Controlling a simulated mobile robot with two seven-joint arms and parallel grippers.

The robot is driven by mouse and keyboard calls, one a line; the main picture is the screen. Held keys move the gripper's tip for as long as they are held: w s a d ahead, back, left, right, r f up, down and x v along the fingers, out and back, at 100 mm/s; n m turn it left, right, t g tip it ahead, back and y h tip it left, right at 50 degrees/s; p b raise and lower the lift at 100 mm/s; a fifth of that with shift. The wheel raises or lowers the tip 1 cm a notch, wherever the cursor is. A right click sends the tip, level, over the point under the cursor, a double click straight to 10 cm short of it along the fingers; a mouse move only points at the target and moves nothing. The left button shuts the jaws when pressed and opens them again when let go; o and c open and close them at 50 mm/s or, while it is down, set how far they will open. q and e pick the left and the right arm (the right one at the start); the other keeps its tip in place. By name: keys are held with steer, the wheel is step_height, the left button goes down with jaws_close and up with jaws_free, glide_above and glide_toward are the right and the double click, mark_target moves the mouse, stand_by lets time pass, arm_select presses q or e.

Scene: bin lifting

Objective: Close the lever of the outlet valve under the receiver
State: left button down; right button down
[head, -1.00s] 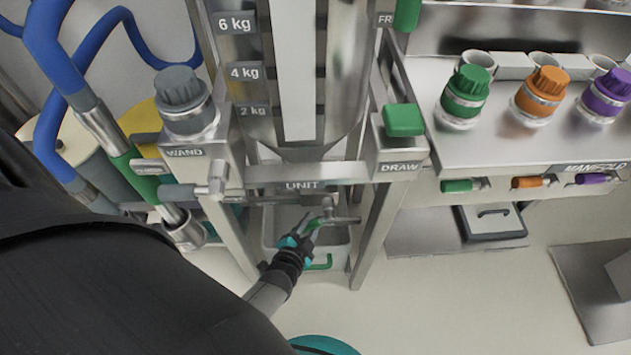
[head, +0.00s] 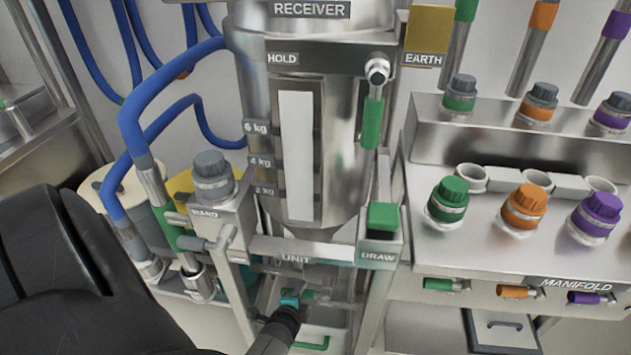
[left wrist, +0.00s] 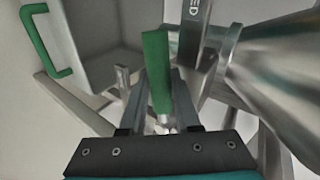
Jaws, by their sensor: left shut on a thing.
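The receiver (head: 342,150) is a steel vessel with a kg scale, standing in a steel frame. Its steel outlet shows at the right of the left wrist view (left wrist: 275,75). The green valve lever (left wrist: 156,75) stands between the fingers of my left gripper (left wrist: 158,108) in that view. The gripper is shut on it. In the head view my left gripper (head: 291,300) is low under the UNIT label, and the valve and lever are small and partly hidden there. My right gripper is in neither view.
A pale bin (left wrist: 105,45) with a green handle stands below the outlet. Frame legs flank the space under the receiver. The wand holder (head: 212,190) with blue hoses is at left. The manifold bench (head: 480,240) with coloured knobs is at right.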

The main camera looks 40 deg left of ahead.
arm_select(q)
steer(key=shift+r+m+g, duration=0.3)
steer(key=shift+r+m+y, duration=0.2)
steer(key=shift+m+y, duration=0.1)
steer(key=shift+y, duration=0.1)
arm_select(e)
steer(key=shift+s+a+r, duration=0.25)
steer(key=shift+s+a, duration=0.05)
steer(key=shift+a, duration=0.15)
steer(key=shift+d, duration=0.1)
arm_select(q)
steer(key=c, duration=0.6)
jaws_free()
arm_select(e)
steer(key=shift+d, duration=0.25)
